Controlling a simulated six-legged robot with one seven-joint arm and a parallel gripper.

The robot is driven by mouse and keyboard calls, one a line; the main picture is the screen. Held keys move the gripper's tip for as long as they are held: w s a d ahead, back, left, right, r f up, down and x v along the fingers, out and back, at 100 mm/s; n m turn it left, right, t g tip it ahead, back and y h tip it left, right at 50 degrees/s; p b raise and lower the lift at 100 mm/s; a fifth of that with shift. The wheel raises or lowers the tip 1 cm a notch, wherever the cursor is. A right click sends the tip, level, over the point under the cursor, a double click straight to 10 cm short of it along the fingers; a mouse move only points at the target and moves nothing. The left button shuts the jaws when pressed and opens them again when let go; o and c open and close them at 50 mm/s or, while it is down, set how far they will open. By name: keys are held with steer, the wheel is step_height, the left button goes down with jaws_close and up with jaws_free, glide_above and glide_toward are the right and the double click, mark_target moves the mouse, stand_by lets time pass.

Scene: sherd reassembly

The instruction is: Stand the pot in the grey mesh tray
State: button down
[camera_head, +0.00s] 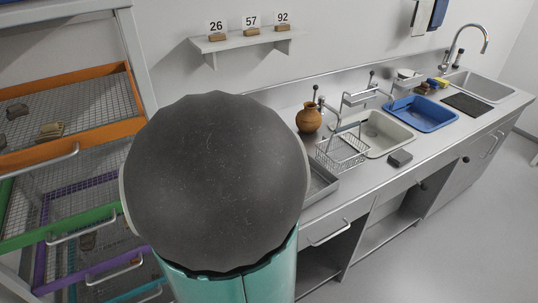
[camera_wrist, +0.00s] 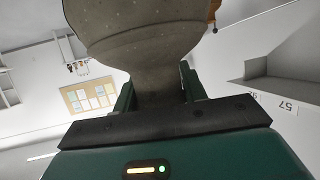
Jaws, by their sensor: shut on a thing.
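My gripper (camera_wrist: 157,84) is shut on the neck of a grey-brown speckled pot (camera_wrist: 145,40) in the wrist view. The neck sits between the two dark green fingers. The pot's wide body bulges beyond them and is cut off by the top edge, and its far end is hidden. In the head view a large dark round shape with teal below fills the middle, and I cannot tell whether it is the pot or part of my arm. I cannot make out a grey mesh tray for certain; a plain grey metal tray (camera_head: 321,185) shows partly beside the round shape.
A rack at left holds mesh drawers framed in orange (camera_head: 75,143), green and purple, some with sherds. The counter carries a brown jug (camera_head: 308,118), a wire basket (camera_head: 342,150), a blue basin (camera_head: 421,113) and sinks. A wall shelf (camera_head: 245,40) bears number cards. Floor at right is clear.

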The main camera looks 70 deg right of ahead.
steer(key=s+d+f, duration=0.3)
steer(key=d+f, duration=0.5)
steer(key=f, duration=0.3)
steer(key=shift+s+d, duration=0.2)
steer(key=shift+d, duration=0.2)
steer(key=shift+f, duration=0.15)
steer(key=c, duration=0.8)
jaws_free()
steer(key=v, duration=1.2)
steer(key=shift+w, duration=0.1)
